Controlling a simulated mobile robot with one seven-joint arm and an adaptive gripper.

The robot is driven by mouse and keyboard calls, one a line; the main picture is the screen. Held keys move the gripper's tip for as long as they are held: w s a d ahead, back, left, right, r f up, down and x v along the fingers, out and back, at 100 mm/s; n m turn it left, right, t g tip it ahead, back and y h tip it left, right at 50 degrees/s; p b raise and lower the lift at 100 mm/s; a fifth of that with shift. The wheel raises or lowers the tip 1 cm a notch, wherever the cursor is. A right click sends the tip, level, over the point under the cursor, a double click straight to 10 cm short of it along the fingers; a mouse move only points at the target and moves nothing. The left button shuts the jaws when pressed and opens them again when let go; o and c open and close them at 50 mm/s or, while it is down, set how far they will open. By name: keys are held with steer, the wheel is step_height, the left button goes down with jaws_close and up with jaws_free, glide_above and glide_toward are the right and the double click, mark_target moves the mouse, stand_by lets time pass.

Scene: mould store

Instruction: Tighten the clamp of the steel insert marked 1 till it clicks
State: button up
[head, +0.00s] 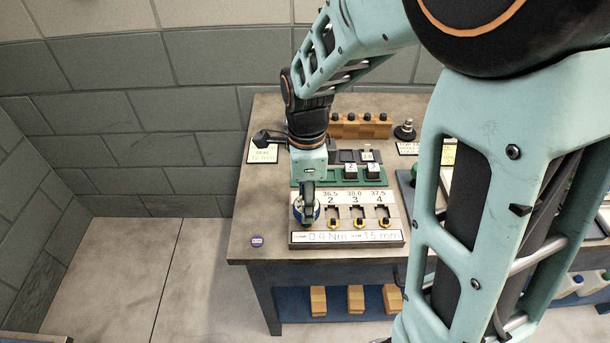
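A pale fixture board (395,227) on the bench has a row of stations; 2, 3 and 4 show with yellow-ringed clamps (359,222) in front. The leftmost station, its number and any steel insert there are hidden behind my gripper (307,205). A strip (345,238) along the board's front reads about 0.4 Nm and 15 mm.
A green tray (337,183) behind the board holds light numbered blocks (351,171). A wooden rack (360,128) with black knobs stands at the back. My arm hides much of the right side.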

steer(key=shift+m, duration=0.6)
steer(key=shift+m+p, duration=0.35)
steer(key=shift+m, duration=0.45)
steer(key=shift+m+p, duration=0.3)
steer(key=shift+m, duration=0.5)
steer(key=shift+m+p, duration=0.3)
steer(key=shift+m, duration=0.1)
steer(key=shift+n, duration=0.6)
